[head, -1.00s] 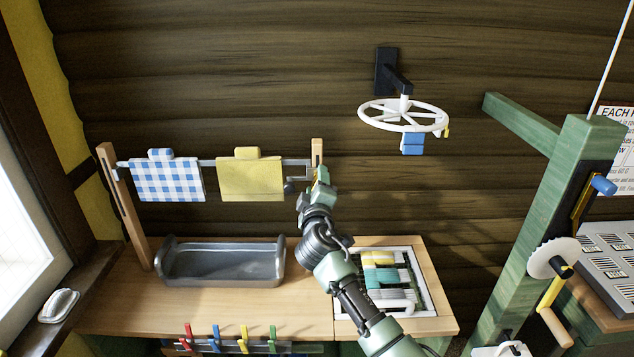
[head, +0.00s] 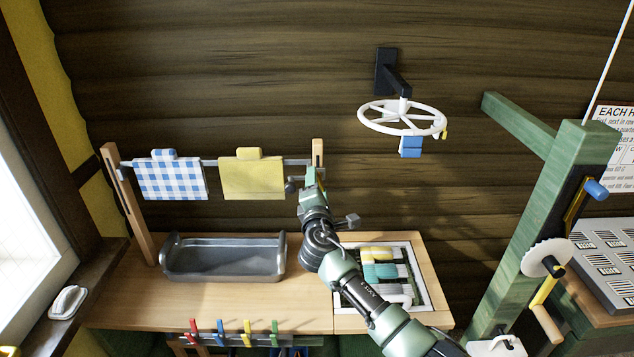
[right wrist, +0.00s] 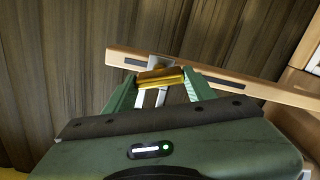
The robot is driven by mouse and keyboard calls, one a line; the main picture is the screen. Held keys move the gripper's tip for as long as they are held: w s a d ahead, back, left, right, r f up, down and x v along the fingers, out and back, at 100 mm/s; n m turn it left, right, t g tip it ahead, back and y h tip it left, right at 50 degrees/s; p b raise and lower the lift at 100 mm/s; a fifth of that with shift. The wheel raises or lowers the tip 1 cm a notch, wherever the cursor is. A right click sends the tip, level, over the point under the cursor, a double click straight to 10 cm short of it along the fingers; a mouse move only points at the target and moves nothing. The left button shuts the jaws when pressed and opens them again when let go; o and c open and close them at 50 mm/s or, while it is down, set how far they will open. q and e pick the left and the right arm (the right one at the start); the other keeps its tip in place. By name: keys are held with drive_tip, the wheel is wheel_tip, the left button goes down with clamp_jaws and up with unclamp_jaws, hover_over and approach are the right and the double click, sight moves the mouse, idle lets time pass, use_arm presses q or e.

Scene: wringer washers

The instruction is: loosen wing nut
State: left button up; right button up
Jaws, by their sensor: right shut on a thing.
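My right gripper (head: 314,176) is at the right wooden post (head: 318,150) of the drying rack. In the right wrist view its green fingers (right wrist: 160,82) are shut on a brass-coloured piece, which looks like the wing nut (right wrist: 160,75). The nut sits in front of the wooden post (right wrist: 220,78) with its dark slot; a pale metal part shows behind it. In the head view the gripper hides the nut, so I cannot tell how far it is turned. My left gripper is not in view.
A checked cloth (head: 170,180) and a yellow cloth (head: 252,178) hang on the rack's rail. A grey metal tub (head: 222,262) and a framed tray of folded cloths (head: 428,300) are on the bench. A white wheel (head: 402,118) hangs on the wall; a green post (head: 545,230) stands right.

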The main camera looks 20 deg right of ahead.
drive_tip(key=shift+n, duration=0.5)
drive_tip(key=o, duration=1.4)
drive_tip(key=shift+s, duration=0.1)
drive_tip(key=shift+b+v, duration=0.75)
drive_tip(key=shift+v, duration=3.1)
